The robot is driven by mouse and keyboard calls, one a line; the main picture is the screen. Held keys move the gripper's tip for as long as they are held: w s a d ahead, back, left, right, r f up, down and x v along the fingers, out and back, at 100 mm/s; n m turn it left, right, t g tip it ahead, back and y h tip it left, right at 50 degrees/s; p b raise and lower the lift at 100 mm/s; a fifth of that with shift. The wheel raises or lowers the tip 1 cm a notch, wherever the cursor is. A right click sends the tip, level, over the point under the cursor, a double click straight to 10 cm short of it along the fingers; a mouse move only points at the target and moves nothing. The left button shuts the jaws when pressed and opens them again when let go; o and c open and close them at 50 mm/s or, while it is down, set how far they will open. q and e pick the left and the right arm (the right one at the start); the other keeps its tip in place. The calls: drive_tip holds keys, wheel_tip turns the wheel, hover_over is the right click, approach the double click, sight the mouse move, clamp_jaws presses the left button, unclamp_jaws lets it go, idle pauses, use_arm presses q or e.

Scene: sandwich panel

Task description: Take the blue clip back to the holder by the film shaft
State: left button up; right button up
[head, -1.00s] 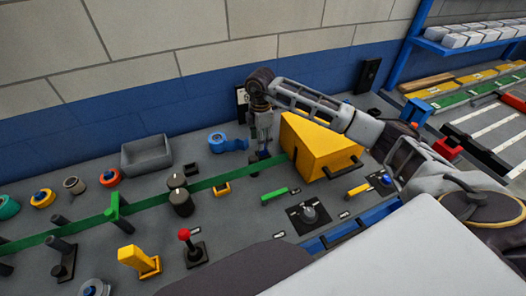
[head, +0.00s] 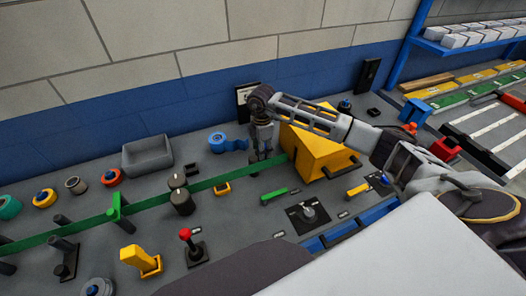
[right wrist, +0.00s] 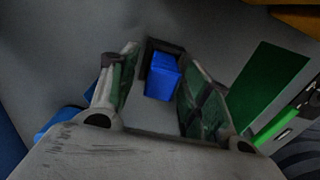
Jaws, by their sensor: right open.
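The blue clip (right wrist: 162,78) shows in the right wrist view, between the fingers of my right gripper (right wrist: 156,62). It sits at a small dark square-edged holder (right wrist: 149,57); I cannot tell how deep it is in it. The fingers stand apart, with gaps on both sides of the clip. In the head view my right gripper (head: 262,154) points down beside the green film (head: 230,176), left of the yellow wedge-shaped block. The clip and holder are hidden there by the gripper. I cannot make out the film shaft for certain. My left gripper is in no view.
The yellow block (head: 312,150) stands close right of the gripper. A blue tape-like roll (head: 218,143) and a grey bin (head: 147,155) lie to the left. A dark cylinder (head: 181,199) stands at the film. The wall (head: 150,115) is close behind.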

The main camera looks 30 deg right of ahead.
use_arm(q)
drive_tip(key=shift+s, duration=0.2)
use_arm(e)
clamp_jaws()
idle(0.3)
drive_tip(key=shift+r, duration=0.15)
wheel_tip(320, 180, up, 9)
drive_tip(key=shift+f+b, duration=0.1)
drive_tip(key=shift+b, duration=0.25)
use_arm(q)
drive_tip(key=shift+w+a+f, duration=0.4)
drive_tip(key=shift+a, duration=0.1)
use_arm(e)
drive_tip(key=shift+r, duration=0.5)
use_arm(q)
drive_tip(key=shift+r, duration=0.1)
use_arm(e)
drive_tip(key=shift+r, duration=0.15)
